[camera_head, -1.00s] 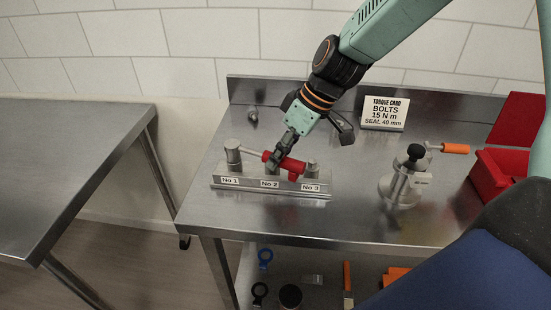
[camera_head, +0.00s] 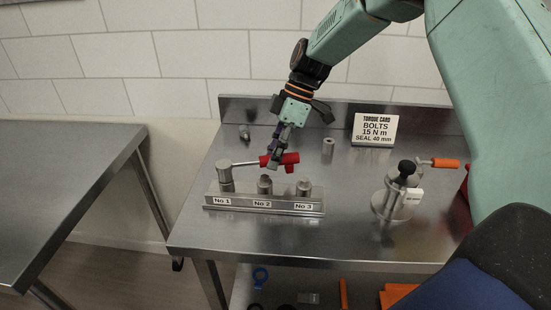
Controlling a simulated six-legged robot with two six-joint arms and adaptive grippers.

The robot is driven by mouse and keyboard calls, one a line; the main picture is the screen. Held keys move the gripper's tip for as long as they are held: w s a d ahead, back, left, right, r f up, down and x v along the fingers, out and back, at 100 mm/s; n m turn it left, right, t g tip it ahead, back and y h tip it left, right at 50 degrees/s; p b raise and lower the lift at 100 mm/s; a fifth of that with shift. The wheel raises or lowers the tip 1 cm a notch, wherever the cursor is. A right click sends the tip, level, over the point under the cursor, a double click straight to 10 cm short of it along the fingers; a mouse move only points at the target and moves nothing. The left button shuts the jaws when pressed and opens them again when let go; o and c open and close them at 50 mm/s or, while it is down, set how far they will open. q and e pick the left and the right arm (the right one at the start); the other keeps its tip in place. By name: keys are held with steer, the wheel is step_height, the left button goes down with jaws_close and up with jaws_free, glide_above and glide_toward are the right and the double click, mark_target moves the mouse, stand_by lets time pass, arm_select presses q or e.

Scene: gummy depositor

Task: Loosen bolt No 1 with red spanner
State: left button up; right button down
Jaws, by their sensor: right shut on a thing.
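The red spanner has a thin metal shaft and a red handle (camera_head: 290,159). Its far-left end meets the top of bolt No 1 (camera_head: 226,182), a tall cylinder at the left of the labelled block (camera_head: 264,206). My right gripper (camera_head: 275,158) is shut on the red handle, behind and above bolt No 2 (camera_head: 265,186). Its fingers hide part of the handle. Bolt No 3 (camera_head: 303,188) stands at the block's right end. How the spanner head fits on bolt No 1 is too small to tell. My left gripper is not in view.
A torque card (camera_head: 374,131) stands at the back of the steel bench. A metal device with an orange handle (camera_head: 445,163) stands at the right. Small metal cylinders (camera_head: 328,146) stand near the back. Several tools lie on the lower shelf. The front strip of bench is clear.

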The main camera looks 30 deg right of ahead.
steer(key=shift+w+d+r+n+g+p, duration=0.1)
steer(key=shift+w+r+n+g+p, duration=0.1)
steer(key=shift+w+r+n+p, duration=0.4)
steer(key=shift+w+d+r+n+g+p, duration=0.1)
steer(key=shift+w+r+n+g+p, duration=0.1)
steer(key=shift+w+r+n+p, duration=0.35)
steer(key=shift+s+r, duration=0.15)
